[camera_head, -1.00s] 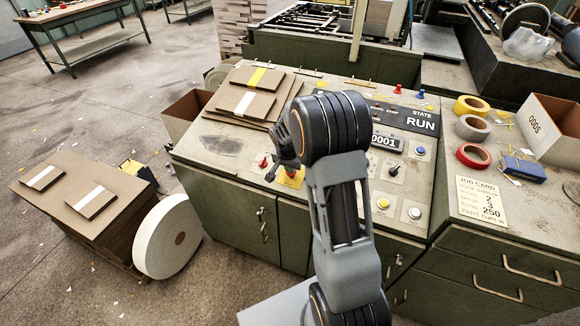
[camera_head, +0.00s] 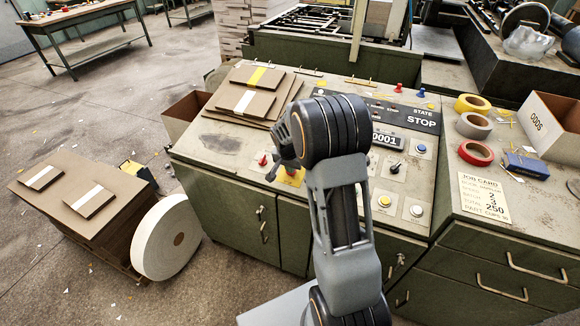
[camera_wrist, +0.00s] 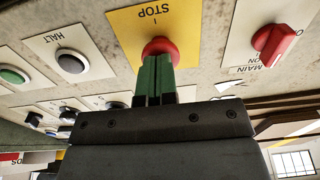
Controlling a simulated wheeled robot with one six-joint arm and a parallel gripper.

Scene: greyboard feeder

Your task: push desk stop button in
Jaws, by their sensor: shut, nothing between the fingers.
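The desk stop button is a red mushroom button (camera_wrist: 160,46) on a yellow plate marked STOP (camera_wrist: 189,30) in the wrist view. My gripper (camera_wrist: 155,60) is shut and empty, its green fingertips against the face of the red button. In the head view my gripper's body (camera_head: 285,155) is over the yellow plate (camera_head: 293,177), and my own arm hides the button itself. The state display (camera_head: 421,119) on the desk reads STOP.
A red MAIN switch (camera_wrist: 275,43) sits right of the stop plate in the wrist view, and a dark HALT button (camera_wrist: 71,61) sits left. Stacked boards (camera_head: 250,90) lie on the desk's left. A job card (camera_head: 484,197) and tape rolls (camera_head: 475,152) lie at the right.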

